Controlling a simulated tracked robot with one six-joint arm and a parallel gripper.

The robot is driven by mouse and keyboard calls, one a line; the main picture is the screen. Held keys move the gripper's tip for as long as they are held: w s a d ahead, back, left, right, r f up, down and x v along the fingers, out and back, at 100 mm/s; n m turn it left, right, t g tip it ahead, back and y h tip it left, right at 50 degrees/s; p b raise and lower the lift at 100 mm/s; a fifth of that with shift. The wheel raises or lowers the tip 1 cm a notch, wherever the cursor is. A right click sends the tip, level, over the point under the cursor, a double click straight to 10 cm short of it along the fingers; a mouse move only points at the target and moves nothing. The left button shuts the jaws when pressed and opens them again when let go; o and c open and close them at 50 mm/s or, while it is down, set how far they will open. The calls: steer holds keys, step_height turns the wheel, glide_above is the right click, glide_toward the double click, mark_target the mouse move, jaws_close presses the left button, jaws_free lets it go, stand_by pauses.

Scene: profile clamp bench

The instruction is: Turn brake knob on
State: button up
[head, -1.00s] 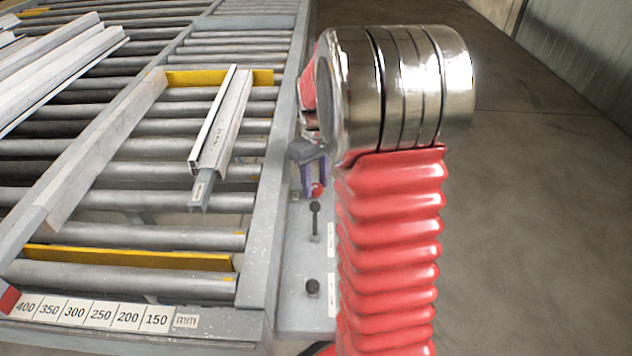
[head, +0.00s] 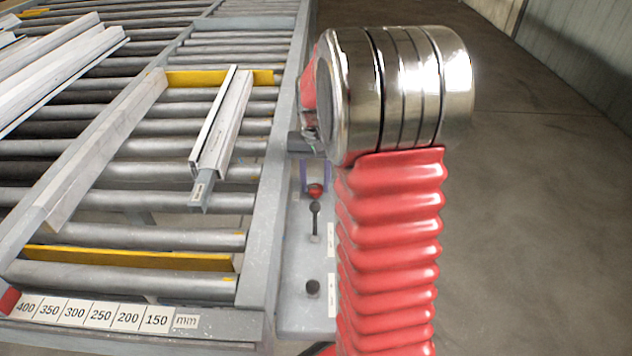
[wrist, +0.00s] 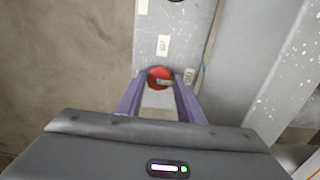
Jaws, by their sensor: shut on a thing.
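The red knob (head: 316,190) stands on the grey side panel (head: 297,250) beside the roller bench, just beyond a black-topped lever. In the wrist view the same knob (wrist: 157,73) shows a pale bar lying across it, roughly sideways. My gripper (wrist: 160,82) has purple fingers, one on each side of the knob, and is shut on it. In the head view the finger tips (head: 316,182) show at the knob. The gripper body is mostly hidden there behind my metal and red arm.
A black-topped lever (head: 315,208) and a black knob (head: 313,287) sit nearer on the panel, with white labels. Left is the roller bench with an aluminium profile (head: 222,130), yellow strips and a millimetre scale (head: 100,310). Open floor (head: 530,220) lies right.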

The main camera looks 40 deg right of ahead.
mark_target(316, 186)
stand_by(0.4)
steer(key=o, duration=1.1)
steer(key=shift+c, duration=0.2)
step_height(316, 186, up, 14)
steer(key=shift+f, duration=0.15)
steer(key=shift+s, duration=0.15)
